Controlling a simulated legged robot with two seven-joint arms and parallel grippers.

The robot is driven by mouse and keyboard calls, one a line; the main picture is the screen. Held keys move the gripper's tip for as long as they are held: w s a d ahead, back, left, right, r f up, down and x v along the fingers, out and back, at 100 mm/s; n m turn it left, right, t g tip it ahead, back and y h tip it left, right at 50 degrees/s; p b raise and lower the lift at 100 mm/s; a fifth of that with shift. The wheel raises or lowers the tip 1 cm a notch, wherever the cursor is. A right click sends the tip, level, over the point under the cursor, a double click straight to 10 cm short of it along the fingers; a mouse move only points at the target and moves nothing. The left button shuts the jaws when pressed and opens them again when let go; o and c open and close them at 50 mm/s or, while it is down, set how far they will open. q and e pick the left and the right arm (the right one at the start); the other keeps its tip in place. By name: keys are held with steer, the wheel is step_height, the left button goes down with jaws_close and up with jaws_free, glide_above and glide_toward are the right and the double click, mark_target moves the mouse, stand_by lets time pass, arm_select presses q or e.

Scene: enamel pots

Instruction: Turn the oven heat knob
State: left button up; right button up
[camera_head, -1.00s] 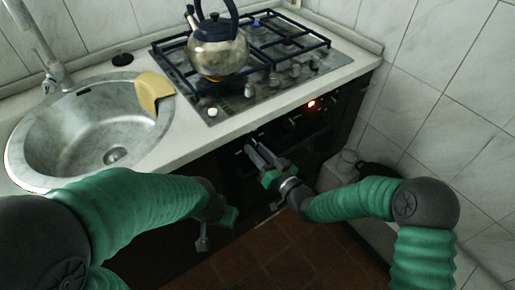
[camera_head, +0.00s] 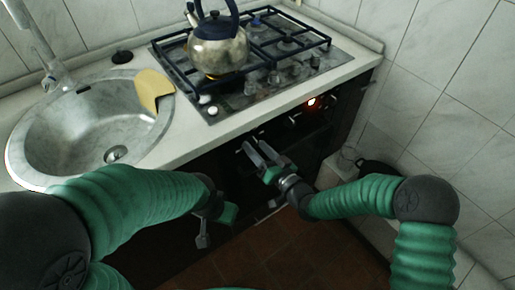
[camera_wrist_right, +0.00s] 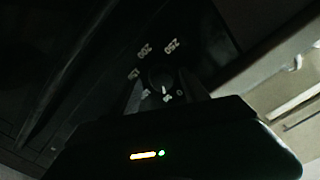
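The oven heat knob (camera_wrist_right: 160,82) is a small dark dial with pale temperature numbers around it in the right wrist view. My right gripper (camera_wrist_right: 163,90) is open, with one finger on each side of the knob in that view. Whether the fingers touch it is too dark to tell. In the head view, my right gripper (camera_head: 256,146) is in front of the black oven front (camera_head: 232,172), below the counter edge, and the knob cannot be made out there. My left gripper (camera_head: 205,238) hangs low in front of the dark cabinet; its fingers are unclear.
The gas hob (camera_head: 290,68) with a kettle (camera_head: 218,50) on it is above the oven. A red light (camera_head: 311,102) glows on the oven panel. The sink (camera_head: 75,130) with a yellow cloth or board (camera_head: 153,88) is at left. The tiled wall is at right.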

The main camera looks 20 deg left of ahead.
steer(key=shift+s, duration=0.1)
steer(key=p+v, duration=0.2)
steer(key=v, duration=1.4)
steer(key=shift+s+d+p, duration=0.25)
steer(key=shift+d+p, duration=0.1)
steer(key=shift+f, duration=0.1)
